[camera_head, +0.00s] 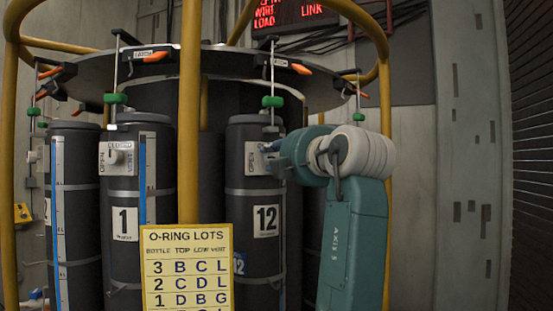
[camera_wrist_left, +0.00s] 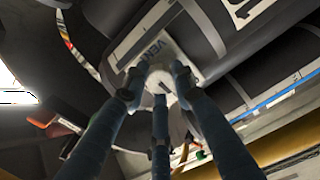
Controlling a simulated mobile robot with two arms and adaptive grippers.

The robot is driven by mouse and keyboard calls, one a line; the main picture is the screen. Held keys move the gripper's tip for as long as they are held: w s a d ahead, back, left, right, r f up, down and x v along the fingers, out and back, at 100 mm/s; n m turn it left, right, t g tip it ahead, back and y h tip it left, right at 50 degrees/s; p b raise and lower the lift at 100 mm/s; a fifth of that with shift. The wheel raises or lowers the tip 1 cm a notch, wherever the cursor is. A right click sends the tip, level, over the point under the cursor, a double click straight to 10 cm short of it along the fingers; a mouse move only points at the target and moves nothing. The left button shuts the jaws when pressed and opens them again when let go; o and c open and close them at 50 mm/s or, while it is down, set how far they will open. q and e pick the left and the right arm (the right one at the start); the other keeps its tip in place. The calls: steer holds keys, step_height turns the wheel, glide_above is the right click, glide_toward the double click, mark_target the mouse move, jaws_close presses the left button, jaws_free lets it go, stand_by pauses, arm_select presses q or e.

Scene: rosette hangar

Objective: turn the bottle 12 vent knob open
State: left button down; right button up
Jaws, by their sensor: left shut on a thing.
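Bottle 12 (camera_head: 257,240) is a dark grey cylinder with a white "12" label, standing right of centre in the head view. Its pale vent plate (camera_head: 253,158) is near the top, with "OPEN" lettered on its left side. My left gripper (camera_head: 270,148) reaches this plate from the right and covers the knob there. In the left wrist view, the fingers (camera_wrist_left: 160,88) are closed around the white round vent knob (camera_wrist_left: 158,76). The plate (camera_wrist_left: 150,55) behind it reads "VENT". The knob's pointing direction cannot be made out. My right gripper is not in view.
Bottle 1 (camera_head: 122,240) stands to the left, its own knob (camera_head: 117,157) visible. A yellow post (camera_head: 189,110) and an "O-RING LOTS" sign (camera_head: 187,265) stand in front between the bottles. A dark round rack plate (camera_head: 90,75) with orange-handled latches is overhead.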

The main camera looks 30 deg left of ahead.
arm_select(q)
steer(key=c, duration=1.4)
jaws_free()
steer(key=shift+s, duration=0.15)
steer(key=shift+s+a, duration=0.1)
steer(key=shift+s+d, duration=0.1)
steer(key=shift+d, duration=0.4)
steer(key=v, duration=1.1)
